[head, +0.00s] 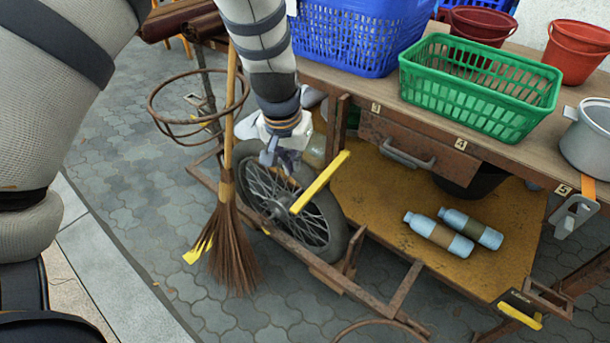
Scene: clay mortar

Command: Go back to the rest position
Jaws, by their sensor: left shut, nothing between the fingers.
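My left gripper (270,157) hangs fingers down in front of the spoked wheel of a cart, just right of a broom. Its fingers look closed, with no object seen between them. The fingertips are small and partly lost against the wheel behind. My left arm (255,40) comes down to it from the top of the view. My right gripper does not show in this view.
The cart's wooden top (350,85) carries a blue basket (350,35), a green basket (478,90), red buckets and a pot. Two bottles (440,232) lie on its lower shelf. The broom (228,240) and a rusty ring (160,110) stand close left.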

